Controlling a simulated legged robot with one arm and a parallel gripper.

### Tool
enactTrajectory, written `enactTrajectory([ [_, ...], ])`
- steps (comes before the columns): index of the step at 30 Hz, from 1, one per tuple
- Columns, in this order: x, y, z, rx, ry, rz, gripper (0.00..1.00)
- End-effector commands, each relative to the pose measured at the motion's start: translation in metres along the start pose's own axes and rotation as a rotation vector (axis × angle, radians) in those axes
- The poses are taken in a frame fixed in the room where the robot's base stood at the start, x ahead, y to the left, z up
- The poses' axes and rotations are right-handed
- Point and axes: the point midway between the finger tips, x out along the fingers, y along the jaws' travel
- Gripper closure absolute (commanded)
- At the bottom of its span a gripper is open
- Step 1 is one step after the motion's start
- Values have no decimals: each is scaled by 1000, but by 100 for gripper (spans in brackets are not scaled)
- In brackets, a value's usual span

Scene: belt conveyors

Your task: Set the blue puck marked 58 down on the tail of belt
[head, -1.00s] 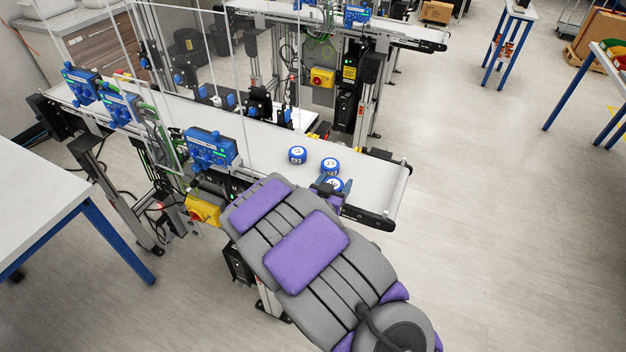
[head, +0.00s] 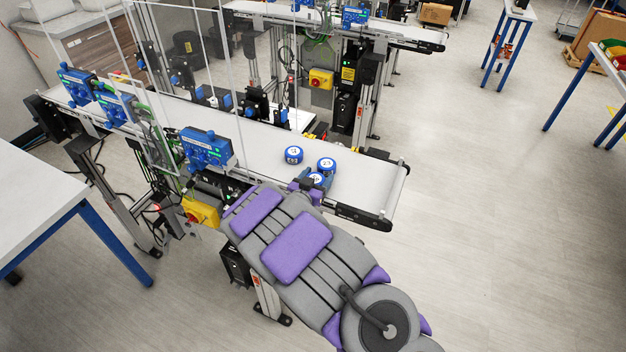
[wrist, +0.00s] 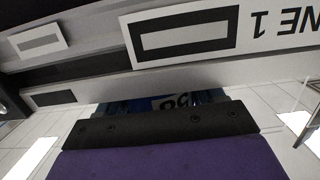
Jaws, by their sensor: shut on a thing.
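The blue puck (head: 316,179) with a white top is at the near edge of the white belt (head: 362,187), toward its right end. My gripper (head: 313,185) is shut on it, with the fingers around its sides. I cannot tell whether the puck touches the belt. Two other blue pucks stand on the belt: one marked 23 (head: 326,164) just behind the held puck, and one (head: 293,155) to the left, marked 93 on its side.
A blue sensor box (head: 207,149) stands at the belt's near side, left of the pucks. A clear panel rises behind it. The belt's right end is bare. A second conveyor (head: 335,28) runs behind.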

Motion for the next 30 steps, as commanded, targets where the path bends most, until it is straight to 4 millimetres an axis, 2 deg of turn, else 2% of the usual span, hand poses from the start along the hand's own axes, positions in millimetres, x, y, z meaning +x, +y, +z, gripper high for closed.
enactTrajectory([
  [3,0,1,0,-1,-1,4,65],
  [10,-4,-15,8,-14,4,3,65],
  [11,-5,-16,8,-15,5,3,31],
  [18,-3,-13,8,-13,1,-1,8],
  [24,-1,-8,8,-11,-4,0,7],
  [30,-1,-11,9,-13,-2,3,7],
])
